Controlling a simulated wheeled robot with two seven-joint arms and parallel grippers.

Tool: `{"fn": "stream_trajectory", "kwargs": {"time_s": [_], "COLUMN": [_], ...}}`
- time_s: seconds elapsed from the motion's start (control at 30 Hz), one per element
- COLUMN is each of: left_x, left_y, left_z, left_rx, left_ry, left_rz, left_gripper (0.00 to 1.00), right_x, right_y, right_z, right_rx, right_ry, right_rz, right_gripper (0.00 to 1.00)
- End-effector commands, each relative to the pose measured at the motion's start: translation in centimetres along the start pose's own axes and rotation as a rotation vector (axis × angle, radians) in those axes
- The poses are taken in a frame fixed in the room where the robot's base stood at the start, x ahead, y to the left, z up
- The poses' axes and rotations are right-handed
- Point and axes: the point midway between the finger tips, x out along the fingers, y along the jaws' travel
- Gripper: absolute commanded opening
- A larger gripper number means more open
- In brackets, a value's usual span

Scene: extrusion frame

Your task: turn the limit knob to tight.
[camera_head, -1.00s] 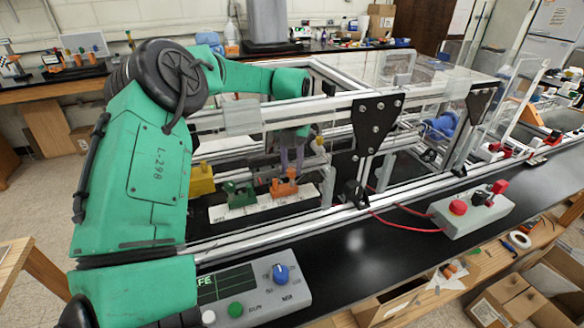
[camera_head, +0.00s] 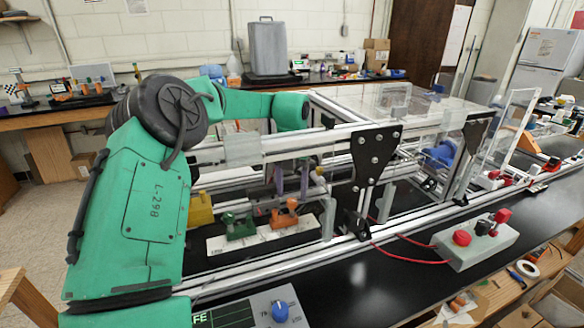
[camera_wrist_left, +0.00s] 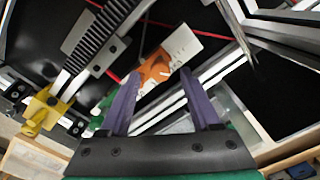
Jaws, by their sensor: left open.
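A blue knob (camera_head: 280,311) sits on a grey control box (camera_head: 258,298) at the bottom edge of the head view. The box is cut off there, and I cannot read the knob's setting. My left gripper (camera_head: 290,184) reaches inside the extrusion frame, its purple fingers pointing down above an orange piece (camera_head: 285,213). In the left wrist view the gripper (camera_wrist_left: 159,74) is open, and the orange piece (camera_wrist_left: 153,72) shows between and beyond its fingers. I cannot tell whether they touch it. My right gripper is out of view.
Aluminium rails (camera_head: 262,257) and a black bracket (camera_head: 373,155) surround the left gripper. A white strip (camera_head: 262,237) carries the orange piece and a green piece (camera_head: 237,228). A grey box (camera_head: 478,247) with red buttons stands right. The black bench (camera_head: 365,285) between the boxes is clear.

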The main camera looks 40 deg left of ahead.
Motion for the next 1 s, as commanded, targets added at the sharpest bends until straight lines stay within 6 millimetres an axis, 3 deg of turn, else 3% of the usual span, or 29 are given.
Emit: {"fn": "stream_trajectory", "kwargs": {"time_s": [0.3,0.5,0.67,1.0], "left_x": [-7.2,-11.4,-12.7,-12.7], "left_y": [0.0,0.0,0.0,0.0], "left_z": [0.0,0.1,0.0,0.0], "left_rx": [0.000,0.000,0.001,0.001], "left_ry": [-0.006,-0.004,-0.003,-0.002], "left_rz": [0.000,-0.001,-0.001,-0.001], "left_gripper": [0.64,0.64,0.64,0.64], "right_x": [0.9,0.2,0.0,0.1], "right_y": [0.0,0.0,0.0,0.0], "right_z": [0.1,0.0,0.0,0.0], "right_rx": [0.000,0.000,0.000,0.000], "right_ry": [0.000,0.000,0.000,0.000], "right_rz": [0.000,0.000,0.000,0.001], "right_gripper": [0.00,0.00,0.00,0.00]}}
